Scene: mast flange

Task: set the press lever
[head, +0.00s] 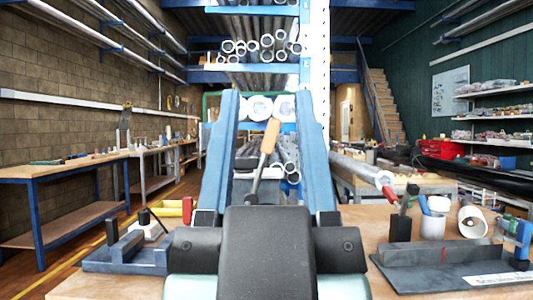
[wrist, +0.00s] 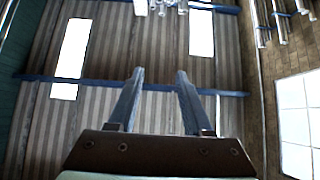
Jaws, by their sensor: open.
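My gripper stands upright close in front of the head camera, with its two blue fingers apart and empty, tips upward (head: 265,97). In the wrist view the open fingers (wrist: 160,72) point toward the ceiling. A lever with an orange handle (head: 270,136) and a thin grey shaft shows between the fingers in the head view; it seems to be the press lever. It leans with its top to the right. Its lower end and mount are hidden behind my gripper's dark body. I cannot tell its distance from the fingers. The lever is not in the wrist view.
A grey fixture with a black post (head: 400,228) and a white cup (head: 433,226) stand on the bench at right. Another dark fixture (head: 130,256) is at left. Pipes (head: 265,48) lie on racks behind.

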